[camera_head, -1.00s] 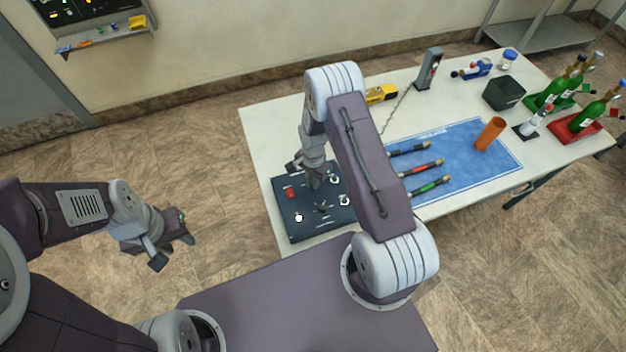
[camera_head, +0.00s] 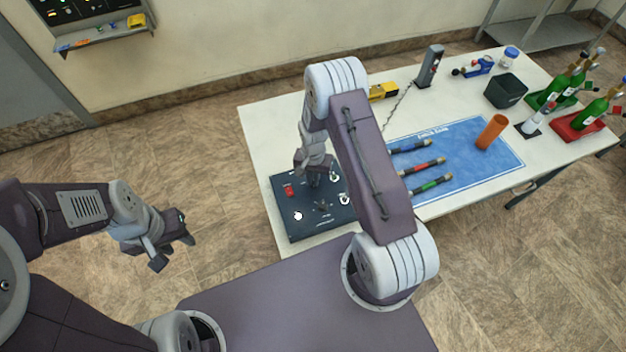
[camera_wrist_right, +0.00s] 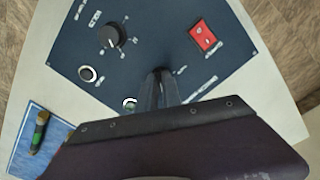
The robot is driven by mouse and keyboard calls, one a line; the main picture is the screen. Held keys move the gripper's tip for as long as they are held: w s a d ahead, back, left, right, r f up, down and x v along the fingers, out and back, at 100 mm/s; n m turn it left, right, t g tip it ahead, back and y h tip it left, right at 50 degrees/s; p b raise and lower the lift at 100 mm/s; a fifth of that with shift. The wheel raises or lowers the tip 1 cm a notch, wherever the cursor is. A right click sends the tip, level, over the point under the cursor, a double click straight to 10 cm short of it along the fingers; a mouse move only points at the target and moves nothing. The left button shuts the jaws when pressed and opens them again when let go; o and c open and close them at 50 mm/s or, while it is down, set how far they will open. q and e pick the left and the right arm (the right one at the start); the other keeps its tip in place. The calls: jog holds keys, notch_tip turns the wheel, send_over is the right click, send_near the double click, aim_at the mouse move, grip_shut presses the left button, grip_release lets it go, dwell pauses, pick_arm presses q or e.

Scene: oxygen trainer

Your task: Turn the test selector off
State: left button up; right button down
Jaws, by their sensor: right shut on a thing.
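The dark blue control panel (camera_head: 290,228) lies at the table's near left corner. It also fills much of the right wrist view (camera_wrist_right: 150,50). It carries a red switch (camera_wrist_right: 202,36), a black pointer knob (camera_wrist_right: 112,37) and pale round fittings. My right gripper (camera_head: 315,183) is down on the panel between the red switch and the round fittings. In the right wrist view its fingers (camera_wrist_right: 159,82) are shut on a small dark control, apparently the test selector, which they mostly hide. Its setting cannot be read. My left gripper (camera_head: 174,250) hangs open and empty over the floor.
A blue mat (camera_head: 490,165) with several coloured handles lies right of my right arm. A yellow device (camera_head: 383,91) lies behind the arm.

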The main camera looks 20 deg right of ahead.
jog(key=n, duration=0.2)
jog(key=n+b, duration=0.1)
jog(key=n, duration=0.1)
jog(key=shift+w+r, duration=0.1)
jog(key=shift+w, duration=0.1)
jog(key=shift+n, duration=1.2)
jog(key=shift+r, duration=0.1)
jog(key=c, duration=1.6)
grip_release()
jog(key=shift+o, duration=0.4)
jog(key=shift+s, duration=0.1)
notch_tip(320, 180, up, 9)
jog(key=b, duration=0.1)
jog(key=shift+b, duration=0.4)
